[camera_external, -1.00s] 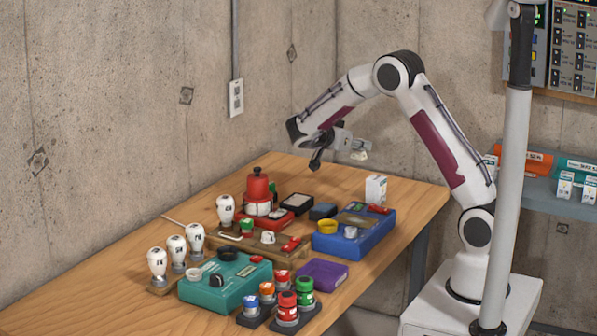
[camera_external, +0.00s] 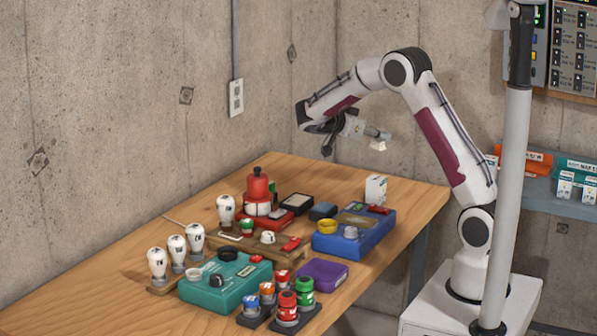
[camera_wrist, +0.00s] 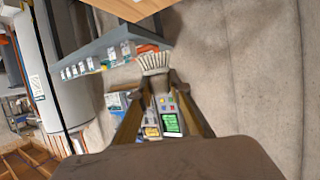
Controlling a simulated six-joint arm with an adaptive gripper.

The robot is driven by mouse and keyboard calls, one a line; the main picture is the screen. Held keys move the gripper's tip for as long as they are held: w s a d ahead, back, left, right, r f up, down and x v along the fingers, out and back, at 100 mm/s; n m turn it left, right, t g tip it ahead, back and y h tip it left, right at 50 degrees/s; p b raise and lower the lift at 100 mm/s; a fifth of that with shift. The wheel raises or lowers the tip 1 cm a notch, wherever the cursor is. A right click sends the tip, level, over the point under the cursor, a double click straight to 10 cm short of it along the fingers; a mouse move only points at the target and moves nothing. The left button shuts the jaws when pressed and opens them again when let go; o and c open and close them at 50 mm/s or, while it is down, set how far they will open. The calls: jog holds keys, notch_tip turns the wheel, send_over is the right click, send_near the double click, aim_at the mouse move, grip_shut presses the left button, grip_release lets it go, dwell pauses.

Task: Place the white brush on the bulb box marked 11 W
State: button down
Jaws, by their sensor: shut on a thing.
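The white brush (camera_wrist: 154,61) has pale bristles fanned out between my fingertips in the wrist view. In the external view the brush (camera_external: 378,145) shows as a small white piece hanging at my gripper. My gripper (camera_wrist: 160,84) is shut on it; in the external view the gripper (camera_external: 380,133) is well above the back right of the table. A white bulb box (camera_external: 376,189) stands upright near the table's right edge, below the gripper, with nothing on top. Its marking is too small to read.
A blue case (camera_external: 354,236) sits in front of the white box. A red lamp (camera_external: 257,190), several bulbs, a teal case (camera_external: 226,281) and a purple tray (camera_external: 322,273) crowd the table. More small boxes (camera_external: 565,186) stand on a shelf at right. The front left table is clear.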

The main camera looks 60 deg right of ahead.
jog(key=shift+f, duration=2.45)
jog(key=shift+f, duration=1.85)
jog(key=shift+f, duration=0.15)
jog(key=c, duration=1.9)
grip_release()
jog(key=shift+a+r, duration=0.15)
jog(key=shift+r, duration=0.05)
jog(key=v, duration=1.1)
jog(key=shift+w+a+r, duration=0.15)
jog(key=shift+w+a, duration=0.05)
jog(key=shift+a, duration=0.1)
